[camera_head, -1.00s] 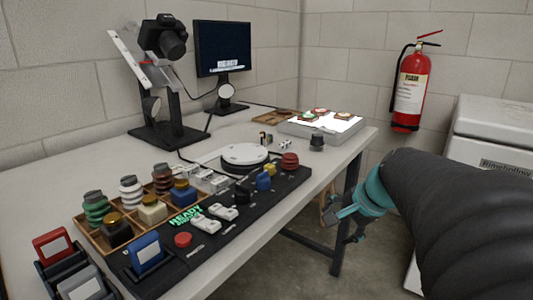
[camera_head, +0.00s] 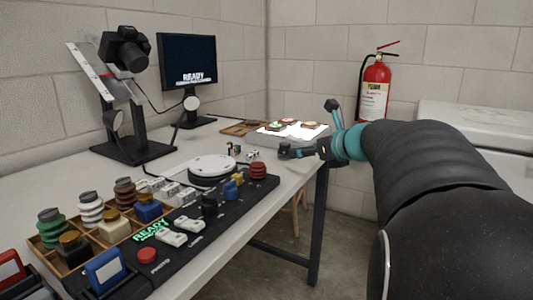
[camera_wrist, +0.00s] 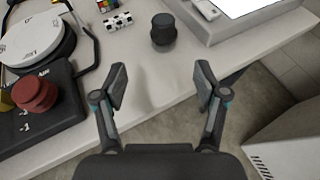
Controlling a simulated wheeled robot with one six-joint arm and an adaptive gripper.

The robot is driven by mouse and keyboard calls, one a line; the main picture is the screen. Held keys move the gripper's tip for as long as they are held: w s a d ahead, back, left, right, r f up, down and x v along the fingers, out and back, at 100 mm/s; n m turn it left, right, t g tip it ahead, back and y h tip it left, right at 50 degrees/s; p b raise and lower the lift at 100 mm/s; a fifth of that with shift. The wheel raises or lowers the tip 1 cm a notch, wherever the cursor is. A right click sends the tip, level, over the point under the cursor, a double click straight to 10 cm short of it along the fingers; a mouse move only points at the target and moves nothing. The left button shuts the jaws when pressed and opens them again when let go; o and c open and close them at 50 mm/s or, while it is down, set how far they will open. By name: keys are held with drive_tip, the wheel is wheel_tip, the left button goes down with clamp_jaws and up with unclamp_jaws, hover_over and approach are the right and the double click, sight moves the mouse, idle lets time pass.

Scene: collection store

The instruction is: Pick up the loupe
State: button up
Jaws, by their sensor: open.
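The loupe (camera_wrist: 163,29) is a small dark cylinder standing upright on the table near its edge, at the top middle of the wrist view. My gripper (camera_wrist: 160,82) is open and empty. Its two fingers are spread below the loupe in that view, apart from it, with the table edge and floor showing between and under them. In the head view my gripper (camera_head: 308,130) is at the table's right edge, in front of the light box. There, one dark finger overlaps the loupe's area, and I cannot clearly tell the two apart.
The light box (camera_wrist: 258,20) stands just behind and right of the loupe. A white turntable (camera_head: 211,166) and a black control panel with a red knob (camera_wrist: 34,93) lie to the left. A colour checker (camera_wrist: 108,5) and a small patterned block (camera_wrist: 118,22) are left of the loupe.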

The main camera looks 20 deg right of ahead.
sight(285, 150)
drive_tip(key=x, duration=0.6)
drive_tip(key=shift+d+r+b+x, duration=0.15)
drive_tip(key=shift+b+x, duration=0.05)
drive_tip(key=shift+x, duration=1.1)
drive_tip(key=shift+d+r+b+x, duration=0.15)
drive_tip(key=shift+b+x, duration=0.05)
drive_tip(key=shift+x, duration=1.1)
drive_tip(key=shift+w, duration=0.2)
drive_tip(key=c, duration=1.2)
drive_tip(key=shift+c, duration=0.2)
